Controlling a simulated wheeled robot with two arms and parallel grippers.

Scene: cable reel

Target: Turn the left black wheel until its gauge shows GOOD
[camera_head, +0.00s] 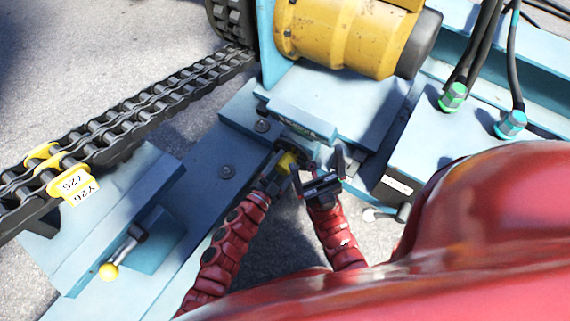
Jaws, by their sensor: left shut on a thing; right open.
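My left gripper (281,163) is low at the middle of the machine, against the front of the blue block below the yellow motor. It is shut on a small dark part there, which seems to be the left black wheel (296,152); the gripper covers much of it. A small yellow patch shows between the jaws. My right gripper (318,170) is just to the right, its two dark fingers spread apart with nothing between them. I cannot make out a gauge or its reading in this view.
The yellow motor (345,35) stands above the grippers. A black cable chain (130,112) with yellow tags runs at left. Black hoses with green (453,97) and blue (511,124) fittings are at upper right.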

